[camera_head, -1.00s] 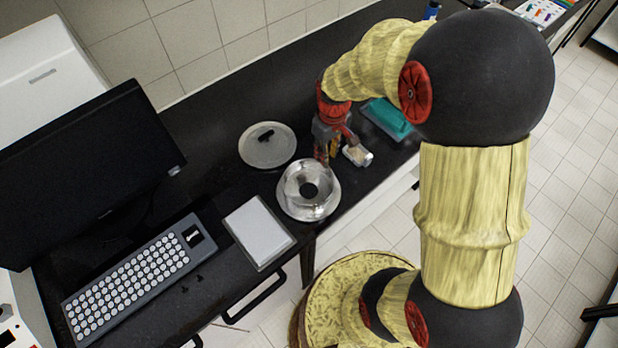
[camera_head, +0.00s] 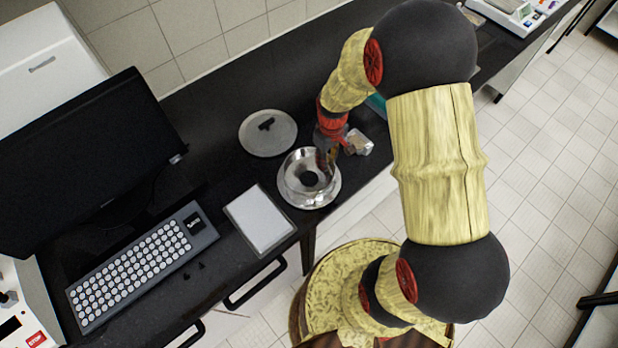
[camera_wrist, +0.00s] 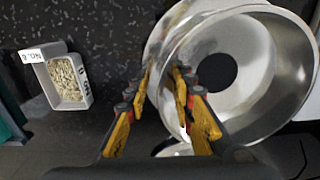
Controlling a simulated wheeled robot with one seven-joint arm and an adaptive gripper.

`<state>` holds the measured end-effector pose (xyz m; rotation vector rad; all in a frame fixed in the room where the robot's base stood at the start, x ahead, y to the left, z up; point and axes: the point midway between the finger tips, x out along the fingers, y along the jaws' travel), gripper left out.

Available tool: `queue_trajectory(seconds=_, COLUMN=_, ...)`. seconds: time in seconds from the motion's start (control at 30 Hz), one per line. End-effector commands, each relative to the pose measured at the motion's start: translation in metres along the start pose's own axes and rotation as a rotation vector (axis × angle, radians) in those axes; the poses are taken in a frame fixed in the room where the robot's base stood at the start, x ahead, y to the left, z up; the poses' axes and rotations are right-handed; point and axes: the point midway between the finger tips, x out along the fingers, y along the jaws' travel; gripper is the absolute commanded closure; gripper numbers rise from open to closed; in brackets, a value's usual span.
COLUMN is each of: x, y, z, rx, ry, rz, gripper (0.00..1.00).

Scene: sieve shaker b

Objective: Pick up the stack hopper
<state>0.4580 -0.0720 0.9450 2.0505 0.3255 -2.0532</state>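The stack hopper (camera_head: 297,190) is a shiny metal bowl with a dark round hole in its middle, on a pale round base on the black bench. It fills the right of the wrist view (camera_wrist: 275,110). My gripper (camera_wrist: 166,72) is open, its yellow-and-black fingers pointing down at the hopper's left wall. In the wrist view one finger appears outside the rim and the other over the bowl's inside. A gap shows between the fingers; I cannot tell if either touches the wall. In the head view my gripper (camera_head: 327,155) is at the hopper's upper right rim, partly hidden.
A small labelled box of pale grains (camera_wrist: 66,82) stands close beside the gripper. A grey round lid with a dark handle (camera_head: 268,133) lies behind the hopper. A white slab (camera_head: 259,220), keyboard (camera_head: 143,265) and monitor (camera_head: 85,165) are left. The bench's front edge is near.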

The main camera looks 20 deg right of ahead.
Motion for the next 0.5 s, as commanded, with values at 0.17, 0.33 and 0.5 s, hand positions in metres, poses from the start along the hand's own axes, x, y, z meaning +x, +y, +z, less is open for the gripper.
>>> queue_trajectory(seconds=0.17, x=-0.0011, y=0.0002, z=-0.0003, rx=0.000, ry=0.001, rz=0.000, gripper=0.78)
queue_trajectory(seconds=0.33, x=-0.0012, y=0.0001, z=-0.0003, rx=0.000, ry=0.001, rz=0.000, gripper=0.88)
queue_trajectory(seconds=0.5, x=-0.0013, y=0.0001, z=-0.0003, rx=0.000, ry=0.001, rz=0.000, gripper=0.97)
